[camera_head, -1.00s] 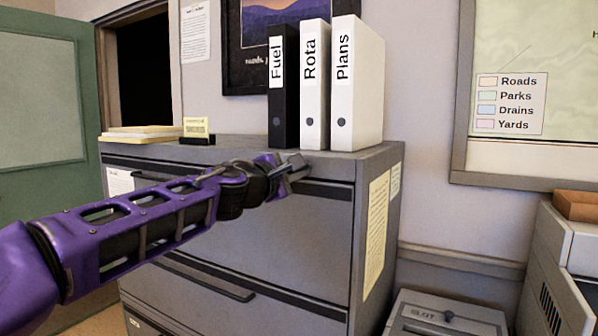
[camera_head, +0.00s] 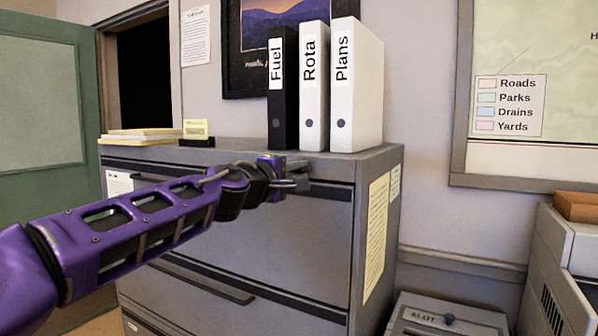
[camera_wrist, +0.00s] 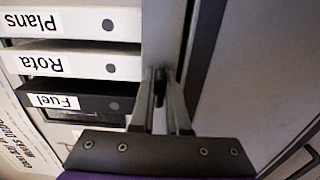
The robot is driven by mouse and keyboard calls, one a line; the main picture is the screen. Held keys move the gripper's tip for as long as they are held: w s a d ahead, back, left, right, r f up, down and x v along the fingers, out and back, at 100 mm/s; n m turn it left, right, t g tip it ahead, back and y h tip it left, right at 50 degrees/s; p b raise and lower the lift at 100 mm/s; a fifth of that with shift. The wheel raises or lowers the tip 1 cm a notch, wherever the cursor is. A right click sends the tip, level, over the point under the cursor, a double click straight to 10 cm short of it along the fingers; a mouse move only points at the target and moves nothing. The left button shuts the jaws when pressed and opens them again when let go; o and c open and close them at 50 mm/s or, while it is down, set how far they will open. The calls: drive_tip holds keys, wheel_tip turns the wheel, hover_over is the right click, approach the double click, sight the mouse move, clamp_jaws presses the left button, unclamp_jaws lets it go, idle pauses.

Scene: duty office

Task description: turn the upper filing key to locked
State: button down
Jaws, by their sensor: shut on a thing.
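The grey filing cabinet (camera_head: 300,235) stands against the wall, with the upper drawer facing me. My gripper (camera_head: 300,174) is at the upper drawer's top edge, below the white binders. In the wrist view my gripper (camera_wrist: 160,80) has its fingertips close together on a small dark piece, the upper filing key (camera_wrist: 159,92), at the cabinet's top front strip. The fingers hide most of the key, and its lock face and markings cannot be made out. In the head view the fingers appear one above the other and the key is hidden.
Fuel (camera_head: 283,100), Rota (camera_head: 314,95) and Plans (camera_head: 357,95) binders stand on the cabinet just behind my gripper. A lower drawer handle (camera_head: 205,278) juts out below my arm. A grey slot box (camera_head: 447,318) stands at the lower right.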

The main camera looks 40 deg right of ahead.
drive_tip(key=c, duration=0.9)
unclamp_jaws()
drive_tip(key=p+v, duration=0.1)
drive_tip(key=v, duration=1.6)
drive_tip(key=shift+a, duration=0.25)
